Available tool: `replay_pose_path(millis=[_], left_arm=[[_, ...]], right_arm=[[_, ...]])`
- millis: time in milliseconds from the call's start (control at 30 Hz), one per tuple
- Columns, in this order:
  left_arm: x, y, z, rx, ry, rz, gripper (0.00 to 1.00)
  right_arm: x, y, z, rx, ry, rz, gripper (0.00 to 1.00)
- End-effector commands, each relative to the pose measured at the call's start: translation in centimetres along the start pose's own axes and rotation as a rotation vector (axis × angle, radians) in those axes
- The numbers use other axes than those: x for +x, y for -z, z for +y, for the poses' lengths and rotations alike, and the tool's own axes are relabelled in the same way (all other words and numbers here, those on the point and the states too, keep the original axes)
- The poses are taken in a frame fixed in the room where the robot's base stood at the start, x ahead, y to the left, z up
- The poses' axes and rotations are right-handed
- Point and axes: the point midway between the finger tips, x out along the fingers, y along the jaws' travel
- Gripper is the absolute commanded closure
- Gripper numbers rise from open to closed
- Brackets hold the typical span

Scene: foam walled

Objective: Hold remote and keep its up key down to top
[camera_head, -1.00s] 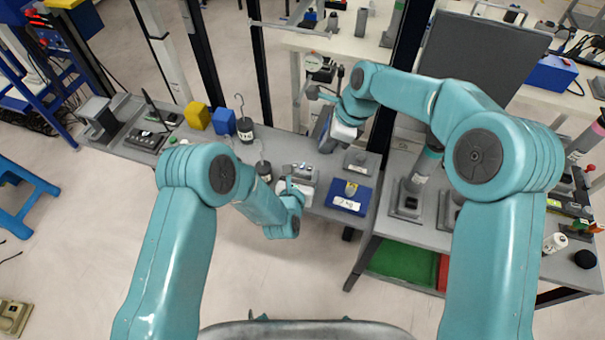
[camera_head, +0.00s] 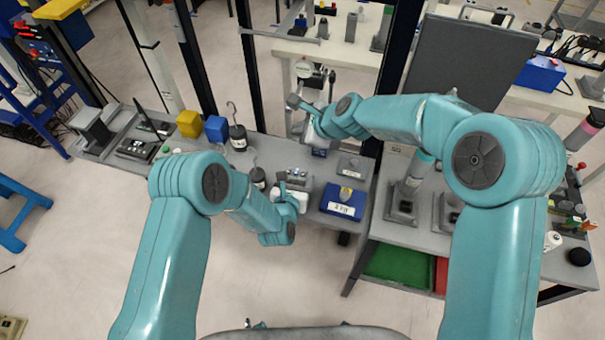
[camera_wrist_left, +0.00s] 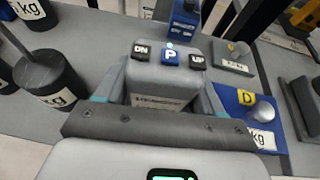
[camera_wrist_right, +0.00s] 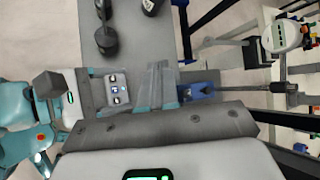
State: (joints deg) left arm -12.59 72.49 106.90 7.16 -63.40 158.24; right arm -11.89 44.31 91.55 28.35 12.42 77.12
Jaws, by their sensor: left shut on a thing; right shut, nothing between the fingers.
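The grey remote (camera_wrist_left: 165,75) sits between the fingers of my left gripper (camera_wrist_left: 165,97), which is shut on it. Its DN key (camera_wrist_left: 141,52), blue P key (camera_wrist_left: 170,56) and UP key (camera_wrist_left: 198,61) face up and are uncovered. A small light shows above P. The remote also shows in the right wrist view (camera_wrist_right: 117,89) and, small, in the head view (camera_head: 298,178). My right gripper (camera_wrist_right: 156,82) is shut and empty, with its fingers beside the remote and apart from it. In the head view it (camera_head: 315,138) is beyond the remote, its fingertips hard to make out.
A blue device (camera_wrist_right: 198,91) stands close to my right fingers. A blue box marked D (camera_head: 343,202) and a small grey weight block (camera_head: 353,167) lie right of the remote. Dark hooked weights (camera_head: 238,138) stand left.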

Motion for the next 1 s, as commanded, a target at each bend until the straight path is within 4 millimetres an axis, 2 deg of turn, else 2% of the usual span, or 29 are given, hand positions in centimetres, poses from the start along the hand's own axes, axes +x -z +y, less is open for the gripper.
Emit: replay_pose_path(millis=[133, 233, 333, 533, 833, 1000], left_arm=[[0.0, 0.0, 0.0, 0.000, 0.000, -0.001, 0.67], [0.0, 0.0, 0.0, 0.000, 0.000, -0.001, 0.67], [0.0, 0.0, 0.0, 0.000, 0.000, -0.001, 0.67], [0.0, 0.0, 0.0, 0.000, 0.000, -0.001, 0.67], [0.0, 0.0, 0.0, 0.000, 0.000, -0.001, 0.67], [0.0, 0.0, 0.0, 0.000, 0.000, -0.001, 0.67]], right_arm=[[-1.2, 1.1, 1.0, 0.072, 0.162, 0.093, 1.00], [-2.6, 2.0, 2.9, 0.140, 0.203, 0.172, 1.00], [-3.5, 1.2, 4.4, 0.165, 0.188, 0.172, 1.00], [-3.8, 0.0, 4.2, 0.148, 0.194, 0.154, 1.00], [-3.6, 0.1, 4.2, 0.147, 0.193, 0.154, 1.00], [-2.6, 0.9, 4.9, 0.147, 0.191, 0.158, 1.00]])
